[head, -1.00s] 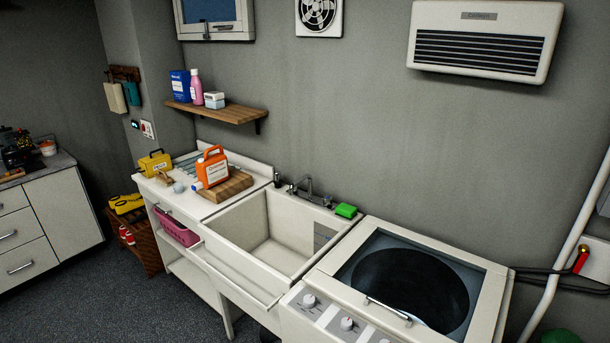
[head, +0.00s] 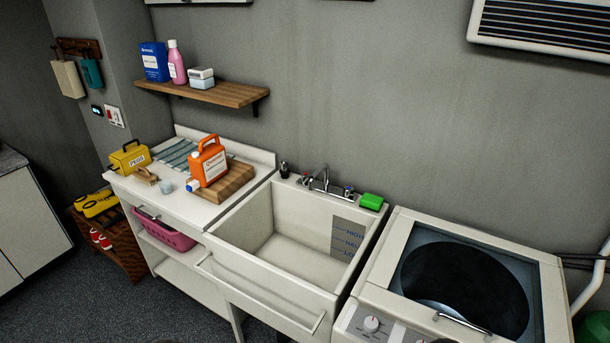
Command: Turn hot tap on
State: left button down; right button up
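A metal mixer tap (head: 323,178) stands on the back rim of the white sink (head: 262,228), its spout over the basin. It has a handle at each end. The right handle (head: 348,189) looks bluish. The left handle (head: 305,178) is small, and I cannot clearly tell its colour mark. No water shows running, and the basin looks empty. Neither of my grippers is in view.
A green sponge (head: 371,201) lies right of the tap, and a small dark bottle (head: 284,170) left of it. An orange jug (head: 208,162) stands on a wooden board (head: 228,184). A top-loading washer (head: 392,246) stands close on the right. Dark floor (head: 160,310) is clear at lower left.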

aim_at(305, 177)
jog(key=i+j+u, duration=0.25)
jog(key=i+u, duration=0.2)
jog(key=i+j+u, duration=0.1)
jog(key=i+u, duration=0.3)
jog(key=i+j+z, duration=0.15)
jog(key=i, duration=0.9)
